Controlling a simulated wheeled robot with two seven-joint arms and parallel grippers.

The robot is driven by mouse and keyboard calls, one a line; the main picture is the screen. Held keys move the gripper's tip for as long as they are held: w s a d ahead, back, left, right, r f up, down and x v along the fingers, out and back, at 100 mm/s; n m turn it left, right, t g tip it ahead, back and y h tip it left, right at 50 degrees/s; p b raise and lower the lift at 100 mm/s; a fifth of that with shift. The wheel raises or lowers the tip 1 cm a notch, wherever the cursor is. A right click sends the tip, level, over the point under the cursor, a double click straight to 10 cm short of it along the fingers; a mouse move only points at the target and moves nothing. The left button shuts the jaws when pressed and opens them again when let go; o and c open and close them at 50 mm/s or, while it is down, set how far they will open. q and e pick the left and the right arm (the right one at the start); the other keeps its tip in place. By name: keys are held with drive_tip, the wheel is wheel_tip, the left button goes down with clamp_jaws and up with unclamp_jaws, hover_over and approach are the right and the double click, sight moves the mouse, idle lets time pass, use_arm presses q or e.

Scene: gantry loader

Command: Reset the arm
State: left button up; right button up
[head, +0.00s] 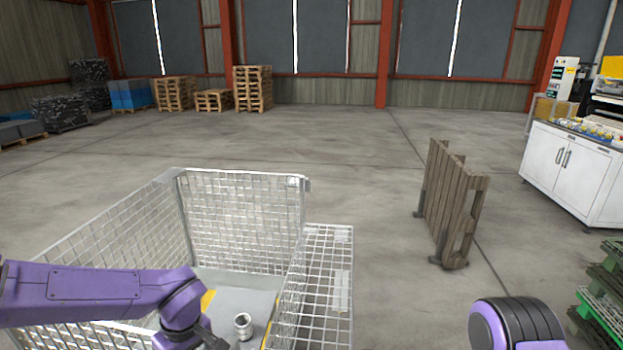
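My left arm comes in from the left over the wall of a wire mesh crate (240,210), and its wrist bends down inside it. Of my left gripper (213,341) only a dark part shows at the bottom edge; its fingertips are out of the picture. A small silver cylindrical metal part (243,327) is on the grey crate floor, just right of the gripper. I cannot tell whether they touch. Of my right arm only a purple and black joint shows at the bottom right; the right gripper is out of view.
A wooden pallet (450,205) stands on edge right of the crate. A white cabinet (565,170) carries small items at the right. Green pallets (603,295) are stacked at the lower right. Wooden pallets (252,88) stand along the back. The middle floor is clear.

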use_arm(q)
drive_tip(key=s+a+f+t+y+b, duration=0.1)
drive_tip(key=s+a+f+y+b, duration=0.15)
drive_tip(key=f, duration=0.45)
drive_tip(key=s+a+f+m+y+b, duration=0.1)
drive_tip(key=s+a+f+b, duration=0.15)
drive_tip(key=f, duration=0.55)
drive_tip(key=s+a+f+t+y+b, duration=0.1)
drive_tip(key=s+f+y+b, duration=0.1)
drive_tip(key=s+f, duration=0.35)
drive_tip(key=s+f+m+t+h+b, duration=0.1)
drive_tip(key=s+f+m+h+b, duration=0.2)
drive_tip(key=s+f, duration=1)
wheel_tip(320, 180, down, 3)
drive_tip(key=b, duration=0.3)
drive_tip(key=shift+d+r+t, duration=0.15)
drive_tip(key=shift+r+t, duration=0.05)
drive_tip(key=shift+t, duration=0.1)
drive_tip(key=shift+s, duration=0.1)
